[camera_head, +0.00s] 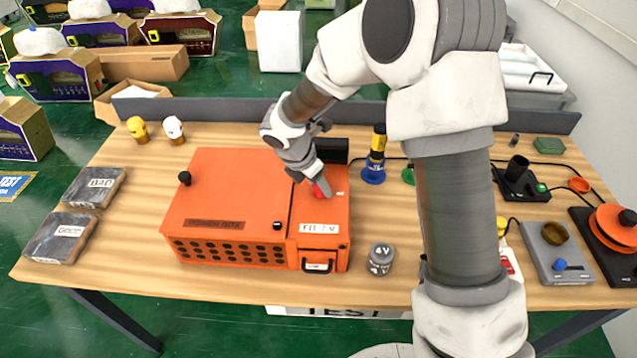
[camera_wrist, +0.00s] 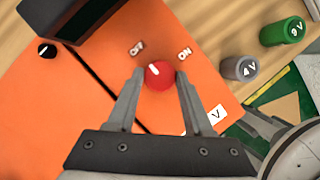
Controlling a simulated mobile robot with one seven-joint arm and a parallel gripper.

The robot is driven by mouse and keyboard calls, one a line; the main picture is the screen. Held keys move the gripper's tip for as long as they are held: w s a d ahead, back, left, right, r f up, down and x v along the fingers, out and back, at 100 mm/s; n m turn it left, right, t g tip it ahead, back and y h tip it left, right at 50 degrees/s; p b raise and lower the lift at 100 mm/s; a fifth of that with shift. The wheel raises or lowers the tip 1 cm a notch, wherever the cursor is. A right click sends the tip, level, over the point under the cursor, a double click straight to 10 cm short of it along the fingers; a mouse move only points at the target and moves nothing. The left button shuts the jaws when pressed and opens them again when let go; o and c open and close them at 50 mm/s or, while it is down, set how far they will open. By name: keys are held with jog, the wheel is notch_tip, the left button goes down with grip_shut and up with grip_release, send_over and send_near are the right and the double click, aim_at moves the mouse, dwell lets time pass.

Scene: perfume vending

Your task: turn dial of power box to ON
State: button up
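The orange power box (camera_head: 235,188) sits on the wooden table. Its red dial (camera_wrist: 160,77) is on the top face in the wrist view, with an OFF label (camera_wrist: 137,48) to its upper left and an ON label (camera_wrist: 184,53) to its upper right. The dial's white mark points up and left, towards OFF. My gripper (camera_wrist: 160,72) is open, with one finger on each side of the dial and small gaps visible. In the head view my gripper (camera_head: 312,180) is over the box's right part and partly hides the dial (camera_head: 321,188).
A grey 4V cylinder (camera_head: 381,259) stands right of the box. Two labelled blocks (camera_head: 60,238) lie at the left edge.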

grip_shut()
jog(key=shift+m, duration=0.3)
jog(key=shift+w+a+m+g+h, duration=0.15)
jog(key=shift+m+g+h, duration=0.25)
jog(key=shift+m, duration=0.8)
jog(key=m+g, duration=0.1)
jog(key=m, duration=0.3)
jog(key=shift+w+m+g+h, duration=0.15)
jog(key=shift+m+g+h, duration=0.15)
jog(key=shift+g, duration=0.1)
jog(key=m+g, duration=0.1)
jog(key=m, duration=0.1)
jog(key=m+g, duration=0.1)
jog(key=m, duration=0.2)
jog(key=shift+w+m, duration=0.2)
jog(key=shift+m, duration=0.1)
jog(key=m+g, duration=0.1)
jog(key=m, duration=0.1)
jog(key=m+y, duration=0.1)
jog(key=m, duration=0.1)
jog(key=shift+w+d+m+g, duration=0.1)
jog(key=shift+d+m+g, duration=0.1)
jog(key=shift+m+g, duration=0.15)
jog(key=shift+y, duration=0.3)
